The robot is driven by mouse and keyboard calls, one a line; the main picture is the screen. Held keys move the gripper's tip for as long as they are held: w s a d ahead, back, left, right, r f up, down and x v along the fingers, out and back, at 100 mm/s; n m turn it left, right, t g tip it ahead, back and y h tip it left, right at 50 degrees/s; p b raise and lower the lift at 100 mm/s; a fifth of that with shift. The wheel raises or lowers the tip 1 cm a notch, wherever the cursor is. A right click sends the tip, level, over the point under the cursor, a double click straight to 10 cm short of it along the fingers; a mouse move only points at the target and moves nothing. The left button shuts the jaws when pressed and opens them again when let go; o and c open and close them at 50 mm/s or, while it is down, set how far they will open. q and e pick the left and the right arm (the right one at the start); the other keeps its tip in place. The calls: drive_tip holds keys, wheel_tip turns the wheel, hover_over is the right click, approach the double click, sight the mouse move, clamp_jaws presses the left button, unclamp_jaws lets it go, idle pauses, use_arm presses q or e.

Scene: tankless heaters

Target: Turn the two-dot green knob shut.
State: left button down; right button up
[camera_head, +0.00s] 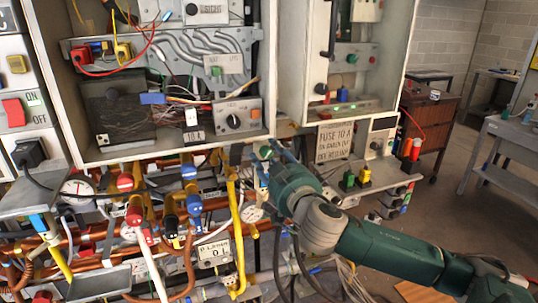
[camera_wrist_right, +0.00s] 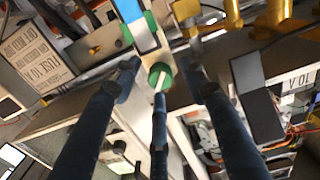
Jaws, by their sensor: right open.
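A green knob (camera_wrist_right: 158,71) with a pale bar across its face shows in the right wrist view, between the fingertips of my right gripper (camera_wrist_right: 160,82). The fingers are spread, and a gap shows on both sides of the knob. Whether the third, lower finger touches it I cannot tell. No dots can be made out on it. In the head view my right gripper (camera_head: 267,164) reaches in from the right to just under the cabinets, and hides what is directly behind it. My left gripper is not in view.
Other green knobs sit in the left cabinet (camera_head: 215,71) and right cabinet (camera_head: 352,59). A yellow pipe (camera_head: 236,215) runs close beside my gripper. Copper pipes and a gauge (camera_head: 77,187) crowd the lower left. Open floor lies right, before a grey table (camera_head: 510,135).

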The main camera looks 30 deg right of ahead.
clamp_jaws()
